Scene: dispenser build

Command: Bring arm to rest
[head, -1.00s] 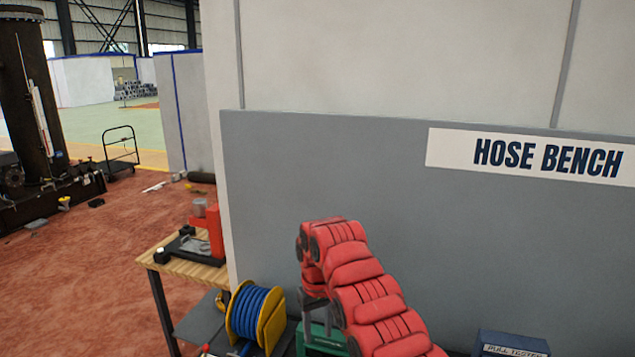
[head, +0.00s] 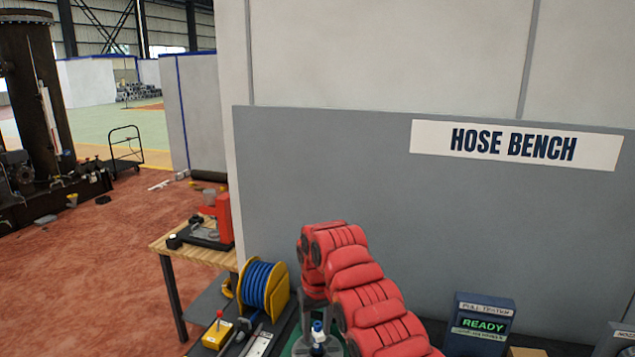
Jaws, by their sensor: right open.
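My right arm, in red padded covers, reaches in from the bottom of the head view and bends down at its wrist. My right gripper (head: 316,318) hangs below the wrist, pointing down, partly hidden by the arm. It is open. A small fitting with a blue and white top (head: 318,334) shows under or between the fingers, above a green surface (head: 290,345); whether they touch cannot be told. My left gripper is not in view.
Left of the gripper are a blue hose reel (head: 263,287) with yellow sides and a yellow box with a red button (head: 217,332). A pull tester (head: 479,325) reading READY stands at right. A wooden side table (head: 190,252) is at left; a grey wall panel (head: 340,170) rises behind.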

